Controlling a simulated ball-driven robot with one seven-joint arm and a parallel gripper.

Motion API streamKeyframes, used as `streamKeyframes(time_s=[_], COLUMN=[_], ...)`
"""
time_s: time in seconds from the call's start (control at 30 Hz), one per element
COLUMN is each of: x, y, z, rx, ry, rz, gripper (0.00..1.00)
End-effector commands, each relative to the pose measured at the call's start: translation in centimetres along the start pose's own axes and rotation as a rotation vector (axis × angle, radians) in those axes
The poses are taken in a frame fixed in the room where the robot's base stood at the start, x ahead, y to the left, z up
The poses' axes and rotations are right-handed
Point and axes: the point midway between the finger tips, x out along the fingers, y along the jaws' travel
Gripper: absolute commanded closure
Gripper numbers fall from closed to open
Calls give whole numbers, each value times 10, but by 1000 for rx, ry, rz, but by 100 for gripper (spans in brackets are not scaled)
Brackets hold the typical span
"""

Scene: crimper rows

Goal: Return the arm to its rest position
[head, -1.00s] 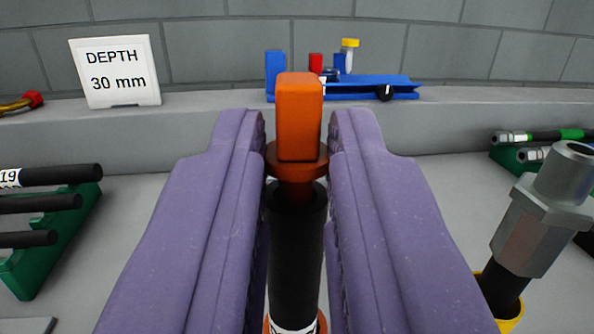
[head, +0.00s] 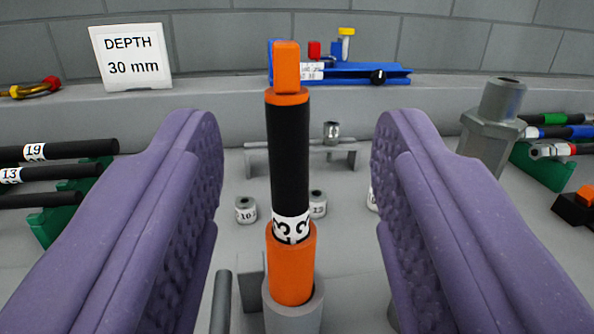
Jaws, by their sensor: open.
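My gripper (head: 292,135) is open, with its two purple fingers spread wide and nothing between them in contact. Ahead of it, between the fingers in the picture, a black hose (head: 288,150) stands upright with a white label reading 33 or similar. An orange cap (head: 286,65) with a flat tab sits on its top end. Its lower end stands in an orange sleeve (head: 291,265), which sits in a grey cylindrical holder (head: 294,315). There is clear space between the hose and each finger.
A metal fitting (head: 493,125) stands close behind the right finger. Labelled hoses lie on a green rack (head: 52,225) at left, more on a green rack (head: 545,170) at right. Small numbered ferrules (head: 246,210) stand behind the hose. A "DEPTH 30 mm" sign (head: 131,58) and blue tool (head: 350,72) sit on the back ledge.

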Motion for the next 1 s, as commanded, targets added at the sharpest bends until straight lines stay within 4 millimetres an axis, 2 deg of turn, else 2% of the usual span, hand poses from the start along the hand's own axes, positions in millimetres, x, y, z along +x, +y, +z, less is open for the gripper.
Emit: streamKeyframes(time_s=[0.1,0.2,0.67,0.77,0.83,0.87,0.9,0.97,1.0], x=[-14,-20,-17,5,32,46,64,88,101], y=[0,0,-1,-4,-11,-15,-24,-41,-56], z=[0,0,-2,-24,-56,-74,-102,-150,-183], rx=[2,1,-4,-36,-71,-87,-104,-118,-119], ry=[-1,-1,1,7,11,12,13,7,-1], rz=[1,0,3,29,69,91,123,172,201], gripper=[51,51,51,51,51,51,51,51,51])
